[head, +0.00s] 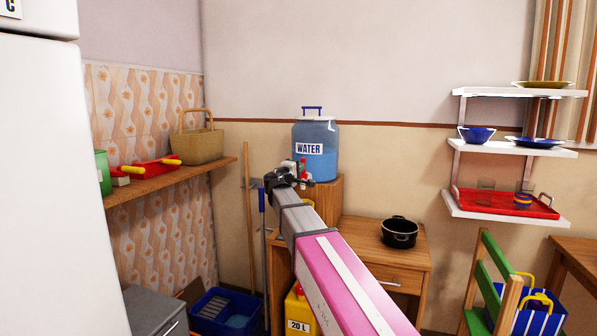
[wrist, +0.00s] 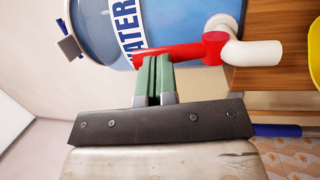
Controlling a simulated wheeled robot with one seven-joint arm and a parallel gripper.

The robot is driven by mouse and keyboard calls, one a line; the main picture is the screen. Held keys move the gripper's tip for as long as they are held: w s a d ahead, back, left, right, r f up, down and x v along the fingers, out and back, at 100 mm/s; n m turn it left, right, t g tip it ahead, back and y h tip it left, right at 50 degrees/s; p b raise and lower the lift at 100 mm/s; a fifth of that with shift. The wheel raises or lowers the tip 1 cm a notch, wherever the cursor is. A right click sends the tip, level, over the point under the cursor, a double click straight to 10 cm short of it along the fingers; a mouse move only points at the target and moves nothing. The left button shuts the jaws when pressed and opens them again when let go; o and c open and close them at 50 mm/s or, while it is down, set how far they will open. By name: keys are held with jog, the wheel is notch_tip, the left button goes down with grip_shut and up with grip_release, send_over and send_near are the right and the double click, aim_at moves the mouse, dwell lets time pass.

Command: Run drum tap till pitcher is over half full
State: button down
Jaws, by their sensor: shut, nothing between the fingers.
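The blue water drum (head: 316,136) with a WATER label stands on a wooden box in the head view. Its side also fills the top of the wrist view (wrist: 180,22). The drum's tap shows in the wrist view as a red lever (wrist: 185,50) with a white pipe (wrist: 252,53). My gripper (wrist: 158,60) is shut and empty, its green fingertips at the lever's free end; I cannot tell whether they touch. In the head view my gripper (head: 303,175) is by the tap. A yellow rim (head: 308,203) below the tap is mostly hidden and may be the pitcher; its fill is hidden.
A black pot (head: 399,232) stands on the wooden table (head: 360,248) right of my arm. A yellow 20 L can (head: 299,312) is below. A green chair (head: 490,275) and wall shelves (head: 510,148) with dishes are at right. A shelf (head: 150,183) with a basket is at left.

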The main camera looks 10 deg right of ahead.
jog(key=shift+w+d+r, duration=0.1)
jog(key=shift+w+r, duration=0.1)
jog(key=shift+w, duration=0.05)
jog(key=shift+w+d+r, duration=0.1)
jog(key=shift+w+r, duration=0.05)
jog(key=shift+w, duration=0.05)
dwell(0.6)
